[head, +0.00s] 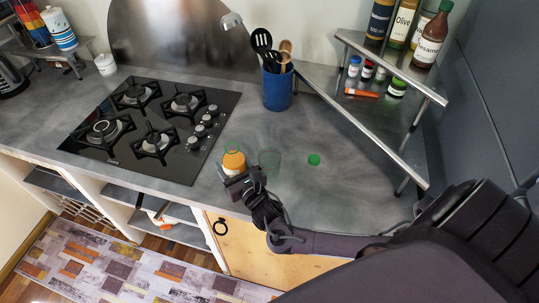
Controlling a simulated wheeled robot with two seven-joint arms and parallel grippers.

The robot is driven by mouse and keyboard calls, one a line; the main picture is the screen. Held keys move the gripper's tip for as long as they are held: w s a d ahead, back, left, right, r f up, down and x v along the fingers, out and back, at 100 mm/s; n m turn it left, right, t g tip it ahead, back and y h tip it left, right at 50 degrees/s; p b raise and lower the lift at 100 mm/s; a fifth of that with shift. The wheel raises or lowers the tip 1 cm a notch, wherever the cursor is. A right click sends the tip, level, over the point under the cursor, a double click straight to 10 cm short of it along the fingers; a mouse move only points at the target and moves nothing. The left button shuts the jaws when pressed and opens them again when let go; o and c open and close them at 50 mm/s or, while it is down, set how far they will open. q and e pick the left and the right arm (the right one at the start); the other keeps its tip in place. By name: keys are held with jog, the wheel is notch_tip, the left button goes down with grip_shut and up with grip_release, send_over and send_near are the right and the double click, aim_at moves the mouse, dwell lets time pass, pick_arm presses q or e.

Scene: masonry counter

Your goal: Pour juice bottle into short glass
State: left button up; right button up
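The juice bottle (233,162), orange with a green ring at its top, stands close to the counter's front edge, right of the stove. It looks upright. The short glass (270,161), clear and greenish, stands just right of it on the counter. A green cap (314,159) lies on the counter further right. My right gripper (237,181) comes in from the right and is at the bottle's lower front, overlapping it in the picture. Its fingers are too small and partly hidden to tell whether they are closed on the bottle. My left gripper is not in view.
A black gas stove (150,125) is to the left. A blue utensil holder (277,90) stands behind the glass. A metal shelf (390,65) with bottles and small jars stands at the right. The counter around the cap is clear.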

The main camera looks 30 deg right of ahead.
jog(key=shift+r, duration=0.1)
jog(key=shift+a+r+m+b, duration=0.15)
jog(key=shift+m+b, duration=0.45)
jog(key=shift+m, duration=0.3)
jog(key=shift+m+b, duration=0.95)
jog(key=shift+m, duration=0.25)
jog(key=m+b, duration=0.3)
jog(key=shift+f+b, duration=0.3)
jog(key=shift+f, duration=0.1)
jog(key=m+b, duration=0.1)
jog(key=a+f+m+b, duration=0.1)
jog(key=b, duration=0.1)
jog(key=shift+m, duration=0.3)
jog(key=shift+r, duration=0.1)
jog(key=shift+a, duration=0.1)
jog(key=shift+a+f+m+b, duration=0.3)
jog(key=shift+m+b, duration=0.4)
jog(key=shift+b, duration=0.35)
jog(key=shift+a+f+m+b, duration=0.15)
jog(key=shift+f+m+b, duration=0.2)
jog(key=shift+m+b, duration=0.5)
jog(key=shift+a+r+m+b, duration=0.25)
jog(key=shift+r+m+b, duration=0.15)
jog(key=shift+m+b, duration=0.45)
